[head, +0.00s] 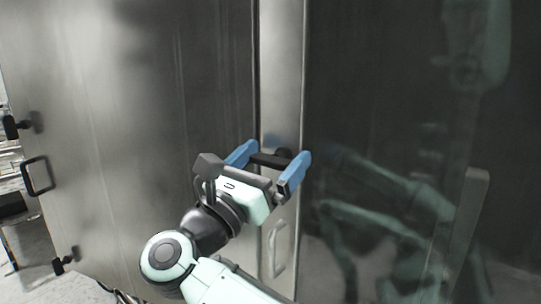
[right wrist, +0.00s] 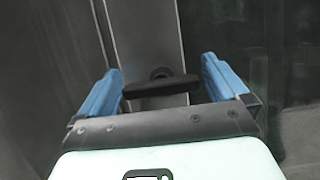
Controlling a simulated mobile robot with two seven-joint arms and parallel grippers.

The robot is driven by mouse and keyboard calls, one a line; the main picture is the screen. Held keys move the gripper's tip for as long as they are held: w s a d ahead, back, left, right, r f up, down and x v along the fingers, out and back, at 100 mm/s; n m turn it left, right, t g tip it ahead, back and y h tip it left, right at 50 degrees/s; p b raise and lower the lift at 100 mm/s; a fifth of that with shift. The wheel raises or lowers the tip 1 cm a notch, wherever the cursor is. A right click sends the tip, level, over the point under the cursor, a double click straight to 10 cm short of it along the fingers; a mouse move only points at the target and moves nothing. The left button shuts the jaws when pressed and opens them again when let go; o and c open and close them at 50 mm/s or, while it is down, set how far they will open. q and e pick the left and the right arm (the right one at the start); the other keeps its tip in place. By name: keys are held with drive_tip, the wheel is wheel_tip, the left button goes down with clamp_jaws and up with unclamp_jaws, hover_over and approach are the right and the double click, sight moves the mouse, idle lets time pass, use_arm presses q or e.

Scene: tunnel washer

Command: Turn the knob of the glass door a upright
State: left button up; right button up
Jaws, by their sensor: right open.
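The knob (head: 268,160) is a black bar on a round base, set on the pale metal frame strip beside the dark glass door (head: 400,90). It lies roughly level, not upright. My right gripper (head: 273,155) is open, with one blue finger on each side of the knob. In the right wrist view, the knob (right wrist: 160,87) lies crosswise between the fingers of the gripper (right wrist: 160,70). My left gripper is not in view.
A vertical pull handle (head: 279,249) is on the same metal strip below the knob. A wide metal panel (head: 140,110) fills the left, with a black handle (head: 38,175) at its far edge. The glass reflects my arm.

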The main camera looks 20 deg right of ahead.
drive_tip(key=shift+c, duration=0.3)
drive_tip(key=c, duration=0.9)
drive_tip(key=shift+o, duration=0.2)
